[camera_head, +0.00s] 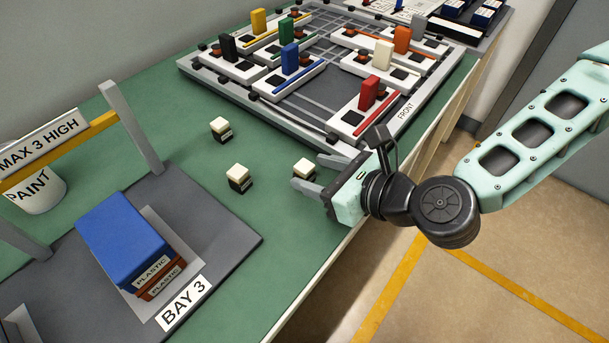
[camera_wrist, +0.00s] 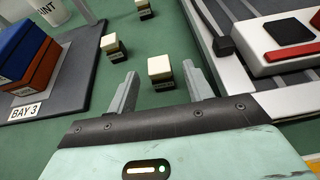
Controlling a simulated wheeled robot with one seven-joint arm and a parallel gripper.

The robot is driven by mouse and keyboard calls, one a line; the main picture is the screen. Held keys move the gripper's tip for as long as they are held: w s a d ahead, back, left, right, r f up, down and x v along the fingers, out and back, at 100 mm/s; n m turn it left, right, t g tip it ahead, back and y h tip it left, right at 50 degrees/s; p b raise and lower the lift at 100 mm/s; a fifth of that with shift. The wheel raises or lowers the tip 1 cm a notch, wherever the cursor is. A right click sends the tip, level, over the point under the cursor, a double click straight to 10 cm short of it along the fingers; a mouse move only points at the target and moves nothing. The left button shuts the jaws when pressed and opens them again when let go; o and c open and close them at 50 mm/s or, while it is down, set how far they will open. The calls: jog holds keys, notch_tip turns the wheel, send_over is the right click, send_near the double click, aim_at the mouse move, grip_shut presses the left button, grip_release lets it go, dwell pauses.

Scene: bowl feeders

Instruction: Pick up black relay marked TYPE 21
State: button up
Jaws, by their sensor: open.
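Several small blocks with cream tops and black lower bodies, which look like relays, show on the green table. In the wrist view this relay (camera_wrist: 160,68) appears between the two spread fingers, with no visible contact. A second relay (camera_head: 239,178) stands to its left, and also shows in the wrist view (camera_wrist: 111,47). A third relay (camera_head: 221,128) is farther back. Pale labels show low on their sides, but the writing is too small to read, so I cannot tell which is TYPE 21. My gripper is open and empty.
A grey rack marked FRONT (camera_head: 290,95) holds white modules with coloured blocks, behind the gripper. A grey BAY 3 platform (camera_head: 225,238) with stacked blue and red boxes (camera_head: 120,240) is left. A paint can (camera_head: 38,192) stands far left. Green table (camera_head: 190,160) is clear around the relays.

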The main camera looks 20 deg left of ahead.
aim_at(309, 168)
jog(key=x, duration=0.5)
jog(key=shift+r, duration=0.2)
jog(key=c, duration=1)
jog(key=shift+c, duration=0.2)
